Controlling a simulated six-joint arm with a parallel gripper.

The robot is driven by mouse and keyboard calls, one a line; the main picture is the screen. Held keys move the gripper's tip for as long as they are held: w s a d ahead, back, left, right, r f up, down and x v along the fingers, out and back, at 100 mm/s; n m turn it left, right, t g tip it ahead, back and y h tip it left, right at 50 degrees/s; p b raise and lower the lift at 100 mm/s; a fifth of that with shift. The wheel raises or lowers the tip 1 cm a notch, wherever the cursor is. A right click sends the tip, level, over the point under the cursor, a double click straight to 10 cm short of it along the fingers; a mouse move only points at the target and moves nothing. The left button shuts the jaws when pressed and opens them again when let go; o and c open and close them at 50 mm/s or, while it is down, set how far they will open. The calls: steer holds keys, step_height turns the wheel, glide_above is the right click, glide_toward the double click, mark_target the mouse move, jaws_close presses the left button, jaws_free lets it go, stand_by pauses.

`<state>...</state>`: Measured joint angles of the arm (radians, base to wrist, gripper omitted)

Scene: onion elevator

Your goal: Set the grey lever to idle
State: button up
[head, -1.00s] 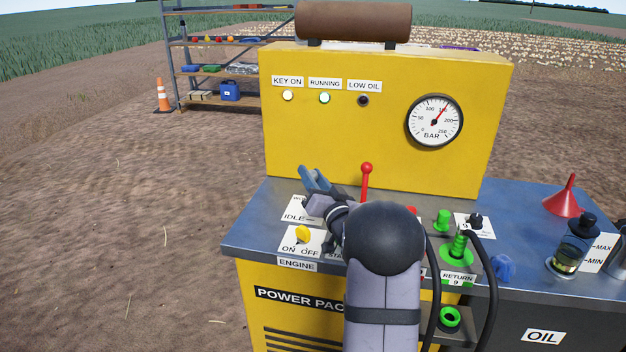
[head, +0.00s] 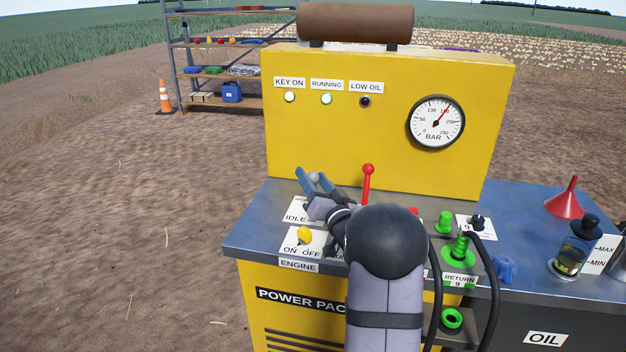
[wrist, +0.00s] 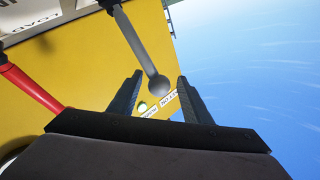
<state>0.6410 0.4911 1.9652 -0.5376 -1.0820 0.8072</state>
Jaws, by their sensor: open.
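The grey lever (wrist: 137,47) shows in the wrist view as a grey rod with a ball knob. Its knob is between the two dark fingers of my gripper (wrist: 159,78), with visible gaps on both sides. My gripper is open. In the head view my gripper (head: 311,178) is over the panel's left part, above the IDLE label (head: 294,216). A small grey ball, the lever's knob (head: 315,177), shows between the bluish fingertips. My wrist and arm hide the lever's base and part of its label. The wrist view shows a LOAD label (wrist: 28,24) near the lever's base.
A red lever (head: 368,180) stands just right of my gripper; it also shows in the wrist view (wrist: 30,88). A yellow ENGINE key switch (head: 304,235) is in front. The yellow gauge panel (head: 390,150) rises behind. Green couplings and black hoses are to the right.

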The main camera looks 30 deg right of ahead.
steer(key=b+v, duration=0.1)
steer(key=v, duration=0.6)
stand_by(0.5)
steer(key=a+m+g+p, duration=0.1)
steer(key=a+p, duration=0.1)
steer(key=a+m+g+y+p, duration=0.1)
steer(key=a+g, duration=0.1)
steer(key=a, duration=0.1)
steer(key=shift+w+a+f+m+p, duration=0.2)
steer(key=shift+f+m+p, duration=0.1)
steer(key=shift+p, duration=0.1)
steer(key=s+a+f+n+g, duration=0.2)
steer(key=s+a+f+g, duration=0.9)
steer(key=f, duration=0.4)
steer(key=s+a+f+n+g+y+b, duration=0.1)
steer(key=s+a+f+n+g, duration=0.15)
steer(key=s, duration=0.25)
steer(key=s+a+f+n+g+y+b, duration=0.1)
steer(key=s+a+f+n+b, duration=0.1)
steer(key=s+a+n, duration=0.3)
steer(key=s+a+f+n+g+b, duration=0.1)
steer(key=s+a+f+g, duration=0.15)
steer(key=s, duration=0.35)
step_height(320, 180, up, 20)
steer(key=p, duration=1.9)
steer(key=shift+s+f+t, duration=0.2)
steer(key=shift+t, duration=0.2)
